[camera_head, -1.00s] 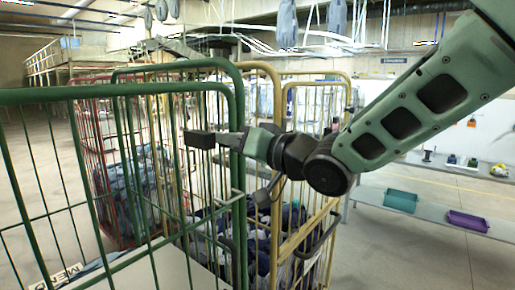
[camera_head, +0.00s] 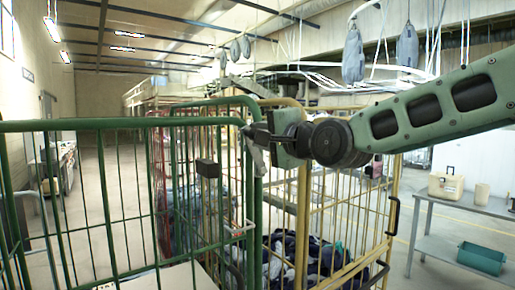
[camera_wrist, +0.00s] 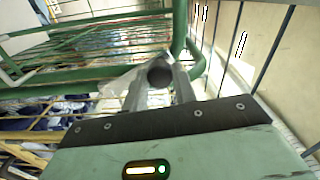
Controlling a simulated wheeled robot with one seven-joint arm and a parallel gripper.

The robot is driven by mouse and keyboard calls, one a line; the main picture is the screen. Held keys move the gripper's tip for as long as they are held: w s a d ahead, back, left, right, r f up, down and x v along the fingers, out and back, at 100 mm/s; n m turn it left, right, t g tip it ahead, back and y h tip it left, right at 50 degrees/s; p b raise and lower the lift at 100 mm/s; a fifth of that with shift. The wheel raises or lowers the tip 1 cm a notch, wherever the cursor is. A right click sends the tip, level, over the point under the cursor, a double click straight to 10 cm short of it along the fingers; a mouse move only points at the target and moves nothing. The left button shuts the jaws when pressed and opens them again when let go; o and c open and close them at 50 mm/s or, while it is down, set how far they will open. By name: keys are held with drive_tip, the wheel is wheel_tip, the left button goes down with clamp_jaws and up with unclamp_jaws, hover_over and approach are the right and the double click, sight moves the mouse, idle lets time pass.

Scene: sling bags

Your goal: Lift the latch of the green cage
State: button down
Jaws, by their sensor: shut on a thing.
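The green cage (camera_head: 75,125) stands in front of me on the left, with its top rail and corner post near my gripper. My gripper (camera_head: 253,150) is beside that corner in the head view, just below the top. In the wrist view, the two grey fingers of my gripper (camera_wrist: 159,88) are shut on a dark round knob (camera_wrist: 160,73), which seems to belong to the latch. A green tube (camera_wrist: 181,30) of the cage runs close beside the fingers. The rest of the latch is hidden or too small to tell.
A yellow cage (camera_head: 303,215) with dark bags stands right behind the green one, and a red cage (camera_head: 160,190) farther back. A dark block (camera_head: 207,168) shows against the green cage's bars. A grey table (camera_head: 462,207) with a teal tray (camera_head: 482,257) below stands right.

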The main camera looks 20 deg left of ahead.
drive_tip(key=shift+w+d+r+m+b, duration=0.2)
drive_tip(key=shift+w+d+m+b, duration=0.4)
drive_tip(key=shift+m, duration=0.3)
drive_tip(key=shift+w+d+r+m+b, duration=0.15)
drive_tip(key=shift+w+d+m+b, duration=0.2)
drive_tip(key=shift+w+m, duration=0.45)
drive_tip(key=shift+w+d+r+m+b, duration=0.2)
drive_tip(key=shift+w+d+m+b, duration=0.25)
drive_tip(key=shift+m, duration=0.55)
drive_tip(key=shift+w+d, duration=0.1)
drive_tip(key=c, duration=1.1)
unclamp_jaws()
drive_tip(key=b+v, duration=0.7)
drive_tip(key=v, duration=1)
drive_tip(key=shift+d, duration=0.15)
